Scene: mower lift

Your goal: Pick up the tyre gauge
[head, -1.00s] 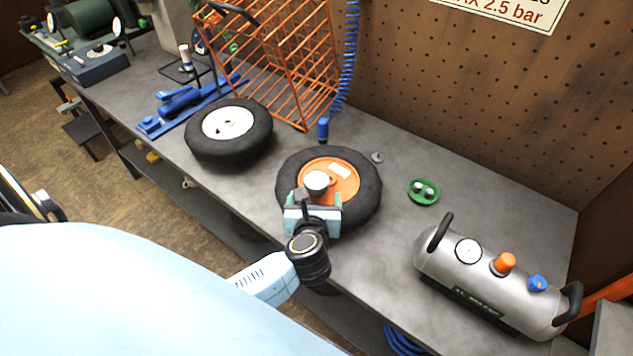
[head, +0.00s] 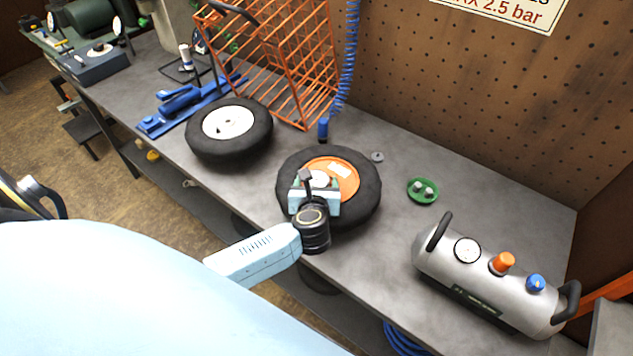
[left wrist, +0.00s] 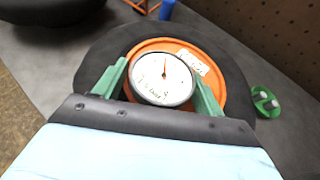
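The tyre gauge (head: 320,177) has a round white dial and sits over the orange hub of the right-hand tyre. In the left wrist view, the gauge (left wrist: 162,79) shows its dial and needle between the two green fingers. My left gripper (head: 315,189) is open over the tyre, with a finger (left wrist: 111,78) on the left of the dial and the other (left wrist: 207,94) on its right. The right finger looks very close to the dial's edge; I cannot tell whether it touches. The gauge's lower part is hidden. My right gripper is not in view.
The orange-hubbed tyre (head: 364,205) lies flat on the grey bench (head: 385,265). A white-hubbed tyre (head: 228,150) lies to its left. A green dish (head: 423,191) and a silver air tank (head: 480,285) are on the right. An orange wire cage (head: 285,65) stands behind.

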